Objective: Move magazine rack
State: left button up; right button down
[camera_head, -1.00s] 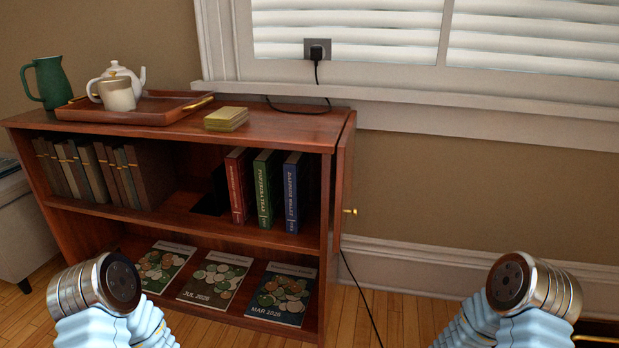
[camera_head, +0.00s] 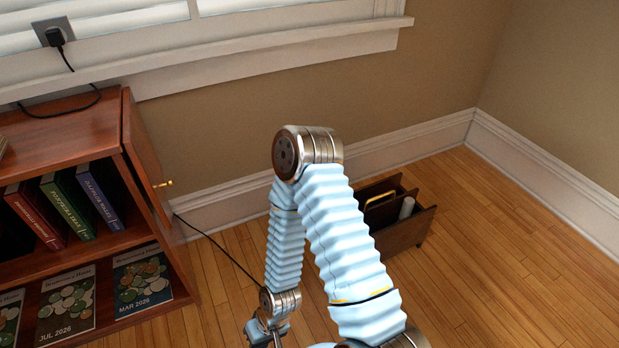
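The magazine rack (camera_head: 418,226) is a dark wooden open-topped box with a brass-coloured handle. It stands on the floor near the back wall, right of the middle of the head view, and holds a pale rolled item (camera_head: 407,208). My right arm hides its left part. My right gripper (camera_head: 264,335) is only partly seen at the bottom edge, in front of and left of the rack and apart from it. Its fingertips do not show clearly. My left gripper is out of view.
A wooden bookcase (camera_head: 75,132) with books and magazines stands at the left, its side door (camera_head: 146,155) ajar with a brass knob. A black cord (camera_head: 222,248) runs along the floor from behind it. Bare wooden floor (camera_head: 480,245) lies to the rack's right.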

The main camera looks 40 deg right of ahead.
aim_at(375, 223)
jog(key=z, duration=1.9)
jog(key=i+j+z, duration=0.2)
jog(key=i+j, duration=0.25)
jog(key=i+j+z, duration=0.2)
jog(key=i+j, duration=0.25)
jog(key=j, duration=0.15)
